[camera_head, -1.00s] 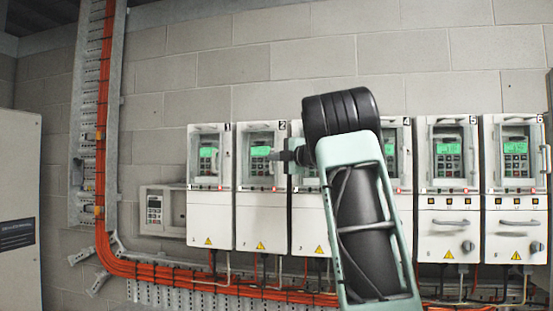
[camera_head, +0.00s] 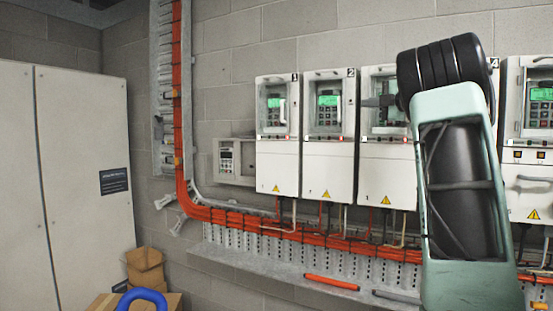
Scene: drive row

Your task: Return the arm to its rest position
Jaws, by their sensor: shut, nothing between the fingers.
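My arm, pale green and black, rises from the lower right of the head view and partly hides the drive row. My gripper (camera_head: 378,102) is a small dark shape to the left of the black wrist, in front of the third drive (camera_head: 377,165). It looks shut and holds nothing that I can see. Drive 1 (camera_head: 277,165) and drive 2 (camera_head: 328,165) stand clear to its left with lit green screens. The drive behind my arm is mostly hidden; only its number 4 shows. I cannot tell the gap between the gripper and the drives.
A grey cabinet (camera_head: 88,180) stands at the left. Cardboard boxes (camera_head: 145,268) and a blue curved object (camera_head: 141,297) are at the lower left. A small wall panel (camera_head: 234,160) and orange cables (camera_head: 240,219) run beside and below the drives. An orange rod (camera_head: 331,282) lies on the ledge.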

